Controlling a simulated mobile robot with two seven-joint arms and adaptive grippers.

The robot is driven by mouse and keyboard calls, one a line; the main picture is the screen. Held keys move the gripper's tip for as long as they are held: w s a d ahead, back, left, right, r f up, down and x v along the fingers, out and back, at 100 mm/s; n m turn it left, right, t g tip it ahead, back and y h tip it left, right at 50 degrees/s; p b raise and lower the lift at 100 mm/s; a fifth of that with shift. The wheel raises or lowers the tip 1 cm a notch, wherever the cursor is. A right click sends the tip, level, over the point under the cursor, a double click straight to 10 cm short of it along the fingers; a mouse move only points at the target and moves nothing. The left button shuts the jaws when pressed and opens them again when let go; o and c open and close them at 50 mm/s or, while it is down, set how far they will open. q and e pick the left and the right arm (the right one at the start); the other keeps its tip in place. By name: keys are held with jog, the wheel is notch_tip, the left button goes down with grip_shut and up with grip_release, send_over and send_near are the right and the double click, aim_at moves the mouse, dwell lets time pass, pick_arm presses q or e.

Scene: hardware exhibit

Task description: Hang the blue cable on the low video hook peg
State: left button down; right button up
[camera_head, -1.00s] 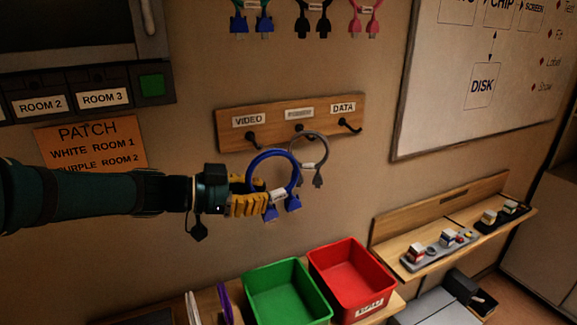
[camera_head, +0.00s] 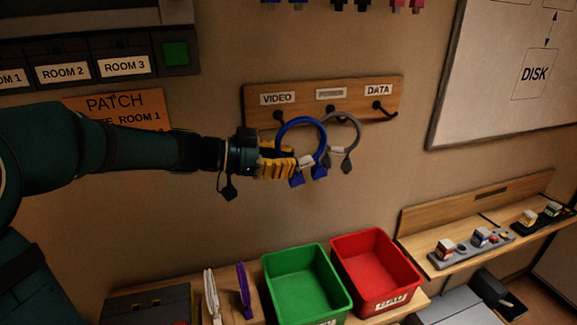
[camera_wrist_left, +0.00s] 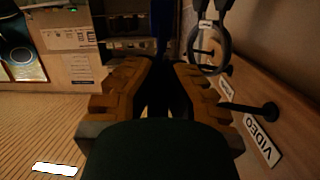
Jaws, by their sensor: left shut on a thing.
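The blue cable (camera_head: 283,131) is a loop with two blue plugs hanging at its bottom. My left gripper (camera_head: 290,167), with yellow fingers, is shut on the loop's lower left part and holds it in front of the peg board. In the left wrist view the fingers (camera_wrist_left: 163,95) flank a dark gap, with a dark blue strip of the cable (camera_wrist_left: 161,35) beyond. The VIDEO peg (camera_head: 279,118) is a black hook at the board's left; it looks bare in the left wrist view (camera_wrist_left: 262,112). The loop's top is just right of it; depth between them is unclear.
A grey cable (camera_head: 357,128) hangs on the middle peg, partly behind the blue loop. The DATA peg (camera_head: 383,110) is empty. Below are a green bin (camera_head: 308,290), a red bin (camera_head: 372,270) and a shelf (camera_head: 430,236) with small parts. Wall below the board is clear.

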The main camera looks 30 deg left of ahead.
pick_arm(q)
jog(key=w+a+f, duration=0.2)
jog(key=w+a, duration=0.2)
jog(key=a, duration=0.1)
jog(key=shift+w+a+f+b, duration=0.15)
jog(key=shift+w+a+b, duration=0.1)
jog(key=shift+w+b, duration=0.15)
dwell(0.8)
dwell(0.5)
jog(key=c, duration=1.1)
grip_release()
jog(key=shift+o, duration=0.2)
jog(key=shift+s, duration=0.1)
jog(key=v, duration=1.2)
jog(key=shift+f, duration=0.15)
